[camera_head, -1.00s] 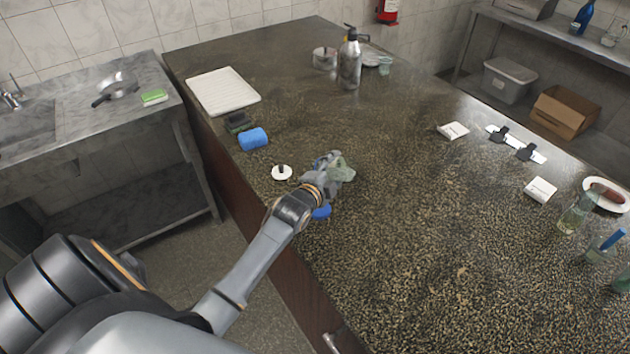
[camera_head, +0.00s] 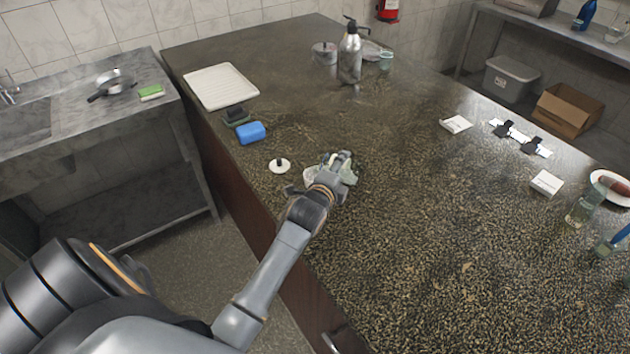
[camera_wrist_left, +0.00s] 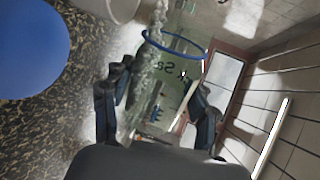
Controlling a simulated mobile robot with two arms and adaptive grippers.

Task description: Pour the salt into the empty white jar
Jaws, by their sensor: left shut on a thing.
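My left gripper (camera_head: 336,172) is shut on a clear glass salt jar (camera_head: 350,168), near the counter's left edge. In the left wrist view, the salt jar (camera_wrist_left: 178,78) has a blue rim and partly readable lettering, and sits tilted between the fingers (camera_wrist_left: 160,98). White grainy salt (camera_wrist_left: 150,62) runs along its side and out past the rim. My right gripper is not in view.
A large blue disc, likely a lid (camera_wrist_left: 25,50), lies close by. A blue sponge (camera_head: 250,132) and white tray (camera_head: 222,86) are farther back. The counter's middle is clear.

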